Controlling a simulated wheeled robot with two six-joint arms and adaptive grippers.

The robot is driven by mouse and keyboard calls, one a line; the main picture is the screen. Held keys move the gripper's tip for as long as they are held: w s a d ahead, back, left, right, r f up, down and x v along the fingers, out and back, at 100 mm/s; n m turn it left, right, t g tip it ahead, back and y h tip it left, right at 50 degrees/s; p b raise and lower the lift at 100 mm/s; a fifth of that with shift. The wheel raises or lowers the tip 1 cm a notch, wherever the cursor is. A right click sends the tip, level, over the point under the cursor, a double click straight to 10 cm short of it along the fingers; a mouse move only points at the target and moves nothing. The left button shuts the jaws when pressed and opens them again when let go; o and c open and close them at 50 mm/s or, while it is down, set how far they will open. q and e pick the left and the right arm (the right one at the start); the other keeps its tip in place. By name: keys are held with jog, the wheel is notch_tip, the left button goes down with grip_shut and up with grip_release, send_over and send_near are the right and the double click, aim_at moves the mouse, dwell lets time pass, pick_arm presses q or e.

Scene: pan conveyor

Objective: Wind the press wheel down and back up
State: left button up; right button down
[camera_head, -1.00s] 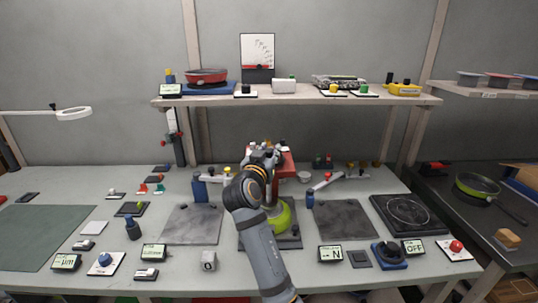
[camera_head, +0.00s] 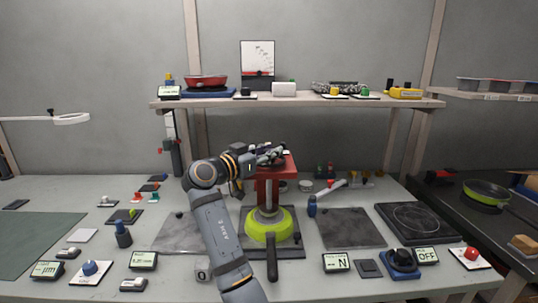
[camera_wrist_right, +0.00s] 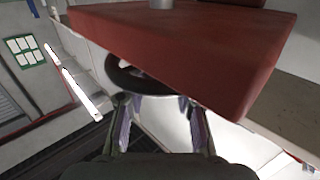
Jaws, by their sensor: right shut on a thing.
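The press has a red head (camera_head: 283,168) and a metal ram (camera_head: 268,193) above a green pan (camera_head: 266,227). The pan's dark handle points toward me. My right gripper (camera_head: 272,153) is at the top of the red head, reached from the left. In the right wrist view, the dark press wheel's rim (camera_wrist_right: 118,78) is at the fingertips, beside the red head. My right gripper (camera_wrist_right: 158,106) is shut on the wheel, with its fingers either side of the rim. Part of the wheel is hidden behind the red head. My left gripper is not in view.
Grey plates flank the press, the left one (camera_head: 180,236) and the right one (camera_head: 352,228). A black hotplate (camera_head: 415,221) lies at right. A shelf (camera_head: 300,103) runs behind the press. Small gauges and knobs line the bench's front.

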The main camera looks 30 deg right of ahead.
aim_at(269, 149)
jog(key=shift+f, duration=0.1)
jog(key=c, duration=1)
grip_release()
jog(key=shift+r, duration=0.2)
notch_tip(269, 149, up, 10)
jog(key=shift+f, duration=0.15)
